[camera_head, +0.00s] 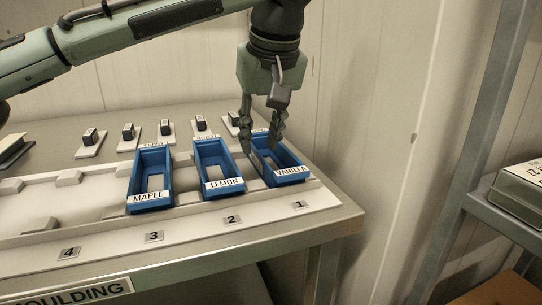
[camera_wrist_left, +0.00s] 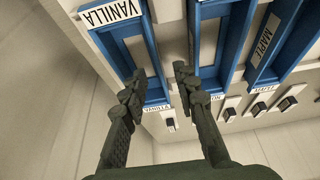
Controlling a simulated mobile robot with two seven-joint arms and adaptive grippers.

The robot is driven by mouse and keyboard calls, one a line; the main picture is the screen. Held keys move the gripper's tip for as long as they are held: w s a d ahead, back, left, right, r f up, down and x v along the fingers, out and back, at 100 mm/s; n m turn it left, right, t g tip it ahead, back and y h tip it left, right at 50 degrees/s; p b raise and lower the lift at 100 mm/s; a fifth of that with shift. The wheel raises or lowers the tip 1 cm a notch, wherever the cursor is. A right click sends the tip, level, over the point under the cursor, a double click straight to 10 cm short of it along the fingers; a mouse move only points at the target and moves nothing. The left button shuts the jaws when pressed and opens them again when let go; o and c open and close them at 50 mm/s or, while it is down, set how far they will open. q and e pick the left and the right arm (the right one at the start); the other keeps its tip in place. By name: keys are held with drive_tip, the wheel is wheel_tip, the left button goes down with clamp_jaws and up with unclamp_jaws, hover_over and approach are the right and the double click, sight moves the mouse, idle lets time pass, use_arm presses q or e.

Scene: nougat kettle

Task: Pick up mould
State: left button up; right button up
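Three blue open moulds sit in a row on a pale rack. They are labelled VANILLA (camera_head: 291,172), LEMON (camera_head: 224,184) and MAPLE (camera_head: 149,198). My left gripper (camera_head: 260,147) points down at the back left part of the VANILLA mould, its two fingers apart with nothing held between them. In the left wrist view, the VANILLA mould (camera_wrist_left: 112,38) lies beyond the left gripper (camera_wrist_left: 156,77); one finger overlaps its wall and the other overlaps the gap beside the LEMON mould. I cannot tell whether a finger touches the mould. My right gripper is not in view.
The pale rack (camera_head: 95,240) has numbered places; place 4 (camera_head: 68,253) is without a mould. Several small dark blocks on white plates stand behind the moulds. A wall is close behind the table, and a metal shelf with a box (camera_head: 520,190) stands at right.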

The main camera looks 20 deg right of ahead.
sight(257, 151)
use_arm(q)
drive_tip(key=x, duration=0.4)
drive_tip(key=shift+w+r, duration=0.2)
drive_tip(key=shift+w, duration=0.15)
drive_tip(key=shift+w+f, duration=0.25)
drive_tip(key=shift+f, duration=0.3)
drive_tip(key=shift+f+p, duration=0.25)
drive_tip(key=shift+p, duration=0.05)
drive_tip(key=shift+c, duration=0.3)
clamp_jaws()
